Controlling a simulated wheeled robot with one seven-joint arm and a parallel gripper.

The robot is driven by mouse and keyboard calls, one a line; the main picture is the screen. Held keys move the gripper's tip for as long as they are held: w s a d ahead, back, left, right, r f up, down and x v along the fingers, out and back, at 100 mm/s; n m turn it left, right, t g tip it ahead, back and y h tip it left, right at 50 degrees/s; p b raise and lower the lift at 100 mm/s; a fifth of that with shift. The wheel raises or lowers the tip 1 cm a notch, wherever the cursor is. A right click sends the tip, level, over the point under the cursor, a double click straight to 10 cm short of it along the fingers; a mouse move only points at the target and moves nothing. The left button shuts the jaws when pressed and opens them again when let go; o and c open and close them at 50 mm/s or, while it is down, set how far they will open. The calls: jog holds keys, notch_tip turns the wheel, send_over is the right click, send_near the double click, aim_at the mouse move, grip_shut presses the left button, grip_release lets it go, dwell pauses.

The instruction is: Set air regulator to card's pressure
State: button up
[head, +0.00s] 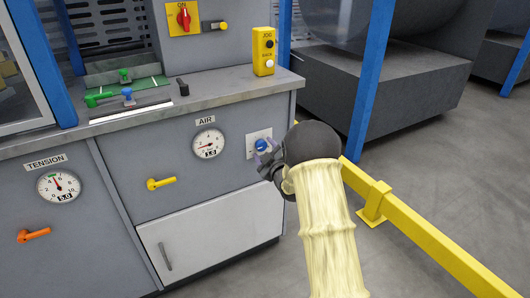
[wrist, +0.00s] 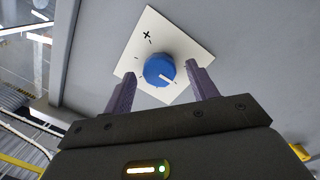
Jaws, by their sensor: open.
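The blue regulator knob (wrist: 159,70) sits on a white square plate (wrist: 191,38) with a plus sign and tick marks; a white pointer line shows on the knob. My gripper (wrist: 161,80) is open, its two fingers on either side of the knob. I cannot tell whether they touch it. In the head view the knob (head: 261,145) shows at my gripper (head: 267,154), right of the AIR gauge (head: 208,144). The gauge has a red needle and a readout that looks like 3.0. No pressure card is clearly readable in these frames.
A yellow lever (head: 161,183) sits left below the AIR gauge. The TENSION gauge (head: 58,187) and an orange lever (head: 35,235) are further left. A yellow JOG box (head: 263,52) stands on the counter. A yellow rail (head: 420,235) and a blue post (head: 371,80) are at right.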

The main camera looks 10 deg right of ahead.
jog(key=shift+c, duration=0.2)
jog(key=c, duration=0.9)
jog(key=shift+c, duration=0.2)
